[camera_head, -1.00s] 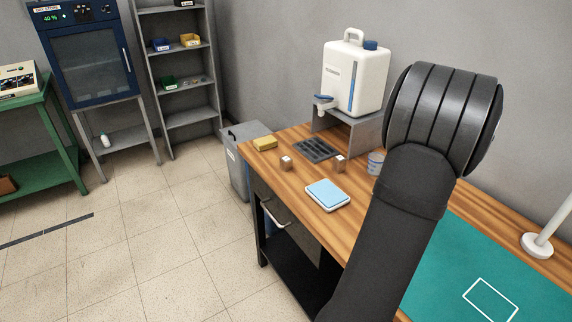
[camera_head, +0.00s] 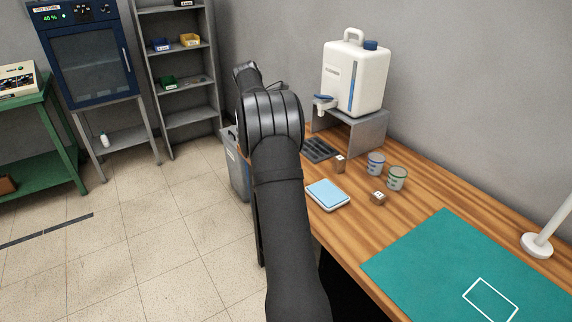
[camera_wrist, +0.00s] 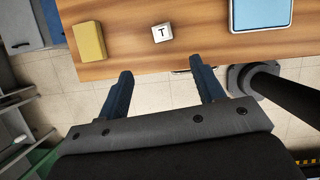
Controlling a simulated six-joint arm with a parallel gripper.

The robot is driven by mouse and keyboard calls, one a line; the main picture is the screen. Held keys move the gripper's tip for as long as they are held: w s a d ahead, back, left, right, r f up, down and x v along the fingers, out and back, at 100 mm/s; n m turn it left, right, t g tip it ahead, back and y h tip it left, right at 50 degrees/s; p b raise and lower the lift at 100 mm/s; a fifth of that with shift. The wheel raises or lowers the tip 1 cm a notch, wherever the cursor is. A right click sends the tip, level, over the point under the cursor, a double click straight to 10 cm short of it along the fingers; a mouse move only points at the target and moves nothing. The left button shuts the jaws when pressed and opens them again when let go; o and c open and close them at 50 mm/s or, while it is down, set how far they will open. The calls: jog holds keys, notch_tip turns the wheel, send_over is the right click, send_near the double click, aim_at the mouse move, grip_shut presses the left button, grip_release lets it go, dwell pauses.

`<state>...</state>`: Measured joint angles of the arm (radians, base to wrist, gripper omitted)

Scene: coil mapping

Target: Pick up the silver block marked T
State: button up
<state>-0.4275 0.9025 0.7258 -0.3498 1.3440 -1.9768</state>
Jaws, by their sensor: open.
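The silver block marked T (camera_wrist: 162,32) sits on the wooden bench, its T face showing in the wrist view between a yellow sponge-like block and a blue-topped pad. My gripper (camera_wrist: 168,82) is open and empty. In the wrist view its two dark blue fingers point toward the bench edge, with the T block beyond the fingertips and between their lines, apart from them. In the head view my arm hides the T block and my gripper's fingers.
On the wooden bench (camera_head: 420,195) are a yellow block (camera_wrist: 89,41), a blue-topped pad (camera_head: 327,194), a dark tray (camera_head: 318,149), two other small blocks (camera_head: 340,163) (camera_head: 378,197), two cups (camera_head: 376,163) (camera_head: 397,178) and a white jug (camera_head: 356,78) on a stand. A green mat (camera_head: 450,262) lies nearer.

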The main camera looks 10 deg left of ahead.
jog(key=x, duration=1.1)
jog(key=shift+w+a+f, duration=0.15)
jog(key=shift+a+f, duration=0.05)
jog(key=shift+f, duration=0.25)
jog(key=shift+s+d+x, duration=0.15)
jog(key=shift+x, duration=1.2)
jog(key=shift+s+d+x, duration=0.15)
jog(key=shift+x, duration=1.25)
jog(key=c, duration=1.2)
